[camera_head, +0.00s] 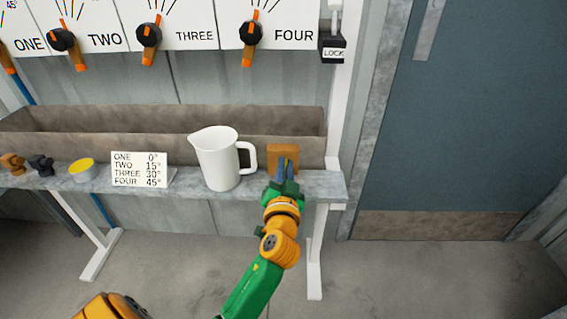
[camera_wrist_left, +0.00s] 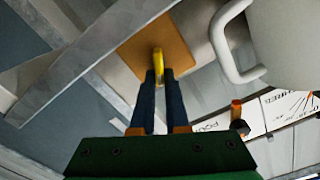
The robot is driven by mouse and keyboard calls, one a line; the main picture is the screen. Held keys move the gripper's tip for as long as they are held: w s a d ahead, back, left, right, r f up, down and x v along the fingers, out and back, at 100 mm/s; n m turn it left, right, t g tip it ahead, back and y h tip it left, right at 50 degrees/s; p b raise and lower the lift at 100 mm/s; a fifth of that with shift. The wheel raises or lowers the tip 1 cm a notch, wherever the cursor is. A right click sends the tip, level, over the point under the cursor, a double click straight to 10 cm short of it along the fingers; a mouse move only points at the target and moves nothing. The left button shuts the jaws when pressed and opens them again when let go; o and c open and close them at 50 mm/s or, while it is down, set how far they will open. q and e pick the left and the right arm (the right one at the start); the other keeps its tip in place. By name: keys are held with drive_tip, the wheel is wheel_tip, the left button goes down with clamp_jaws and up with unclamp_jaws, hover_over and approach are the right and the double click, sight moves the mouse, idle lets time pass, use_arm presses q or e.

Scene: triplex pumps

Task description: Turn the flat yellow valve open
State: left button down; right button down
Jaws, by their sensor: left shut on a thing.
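The flat yellow valve (camera_wrist_left: 158,63) shows in the left wrist view as a narrow yellow handle in front of an orange-brown square plate (camera_wrist_left: 180,50). My left gripper (camera_wrist_left: 159,80) has its two dark fingers shut on the handle, one on each side. In the head view, the plate (camera_head: 283,150) is at the right end of the shelf, and my left gripper (camera_head: 286,171) reaches it from below. There the fingers mostly hide the valve, so its exact angle is hard to tell. My right gripper is not in view.
A white pitcher (camera_head: 217,160) stands just left of the plate, its handle close to my gripper. A long trough (camera_head: 120,122) runs behind. Dial knobs and a LOCK box (camera_head: 332,48) are above.

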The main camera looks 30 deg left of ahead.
use_arm(q)
drive_tip(key=m, duration=0.2)
drive_tip(key=shift+w+d+m+p, duration=0.1)
drive_tip(key=shift+d+m+p, duration=0.05)
drive_tip(key=shift+m+p, duration=0.25)
drive_tip(key=shift+d+f+m, duration=0.1)
drive_tip(key=shift+m, duration=0.8)
drive_tip(key=m, duration=0.1)
drive_tip(key=m+p, duration=0.1)
drive_tip(key=m, duration=0.3)
drive_tip(key=shift+w+d+f+p, duration=0.1)
drive_tip(key=shift+f+p, duration=0.25)
drive_tip(key=shift+p, duration=0.05)
drive_tip(key=shift+f+m+p, duration=0.2)
drive_tip(key=shift+m+p, duration=0.1)
drive_tip(key=shift+m, duration=1)
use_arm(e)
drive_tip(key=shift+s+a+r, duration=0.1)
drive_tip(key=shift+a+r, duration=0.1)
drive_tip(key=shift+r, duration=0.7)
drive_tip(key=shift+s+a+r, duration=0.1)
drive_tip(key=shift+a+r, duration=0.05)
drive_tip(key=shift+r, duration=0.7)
use_arm(q)
drive_tip(key=c, duration=0.9)
unclamp_jaws()
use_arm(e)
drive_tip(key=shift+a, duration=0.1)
